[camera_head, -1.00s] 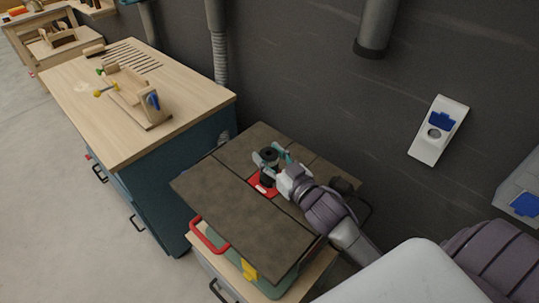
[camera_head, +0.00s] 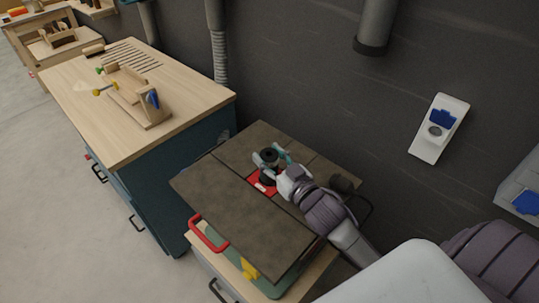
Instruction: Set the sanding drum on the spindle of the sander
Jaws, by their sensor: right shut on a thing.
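The sander (camera_head: 225,202) has a dark grey table top with a red plate (camera_head: 262,188) set in its middle. The black sanding drum (camera_head: 269,157) stands upright above the red plate. My right gripper (camera_head: 271,161) is shut on the drum, with its fingers around the drum's sides. The spindle is hidden by the drum and the fingers, so I cannot tell whether the drum is around it or how far down it sits. My left gripper is not in view.
A workbench (camera_head: 185,93) with a pale wood top stands to the left of the sander and bears a wooden jig (camera_head: 140,100). A dark wall with hoses runs behind. A white socket (camera_head: 439,128) is on the wall at right. Bare floor lies at left.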

